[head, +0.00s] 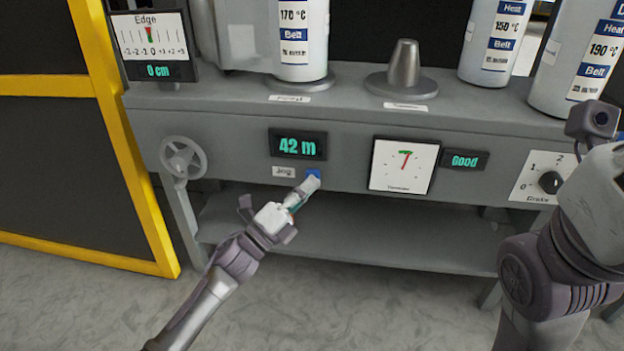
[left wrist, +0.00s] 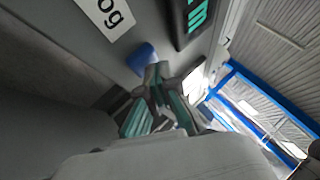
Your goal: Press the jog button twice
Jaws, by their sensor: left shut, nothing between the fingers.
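The blue jog button (head: 313,175) sits on the grey machine's front panel, right of a white "Jog" label (head: 284,171) and below a display reading 42 m (head: 298,145). My left gripper (head: 308,186) is shut and empty, its tips at the lower part of the button, partly covering it. In the left wrist view the blue button (left wrist: 141,58) shows just beyond the closed fingertips (left wrist: 158,72); whether they touch it I cannot tell. My right arm shows at the right of the head view, but its fingers are not visible.
A handwheel (head: 183,157) is left of the button. A dial gauge (head: 403,166), a "Good" display (head: 464,161) and a brake knob (head: 550,182) are to the right. Rolls stand on the top ledge. A yellow-framed guard (head: 125,130) stands at left. A lower shelf (head: 350,240) is empty.

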